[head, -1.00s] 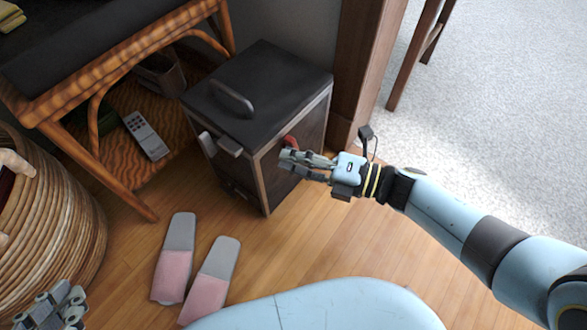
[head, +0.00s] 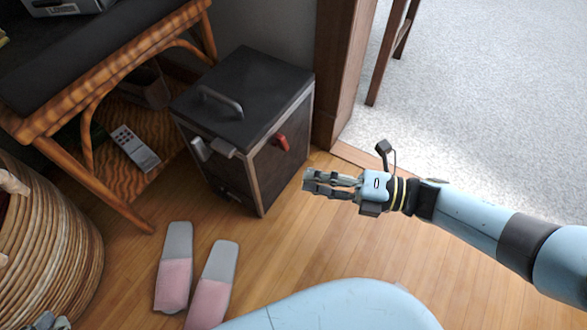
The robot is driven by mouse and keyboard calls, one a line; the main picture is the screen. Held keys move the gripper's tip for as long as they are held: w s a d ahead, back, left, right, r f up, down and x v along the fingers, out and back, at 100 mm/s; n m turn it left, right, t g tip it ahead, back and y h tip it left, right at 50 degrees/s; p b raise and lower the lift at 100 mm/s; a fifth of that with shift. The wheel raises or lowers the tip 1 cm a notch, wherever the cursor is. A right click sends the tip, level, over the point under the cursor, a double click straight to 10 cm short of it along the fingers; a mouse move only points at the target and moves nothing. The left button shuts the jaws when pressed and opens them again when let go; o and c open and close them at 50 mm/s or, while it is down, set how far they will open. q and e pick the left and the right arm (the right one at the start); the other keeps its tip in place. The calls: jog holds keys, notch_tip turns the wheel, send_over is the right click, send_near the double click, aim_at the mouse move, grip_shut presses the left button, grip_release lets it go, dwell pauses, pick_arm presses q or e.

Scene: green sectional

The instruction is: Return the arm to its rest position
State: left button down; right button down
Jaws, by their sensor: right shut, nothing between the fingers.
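My right gripper (head: 310,184) reaches in from the right in the head view, its fingers shut with nothing between them. It is over the wooden floor, to the right of a dark box (head: 245,125) and apart from it.
A wicker basket (head: 45,245) stands at the left. A wooden table (head: 150,45) has a remote (head: 135,148) on its lower shelf. Pink and grey slippers (head: 173,268) lie on the floor. A wooden post (head: 340,70) rises behind my right gripper. Floor below it is clear.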

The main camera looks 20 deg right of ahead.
jog(key=shift+v, duration=0.85)
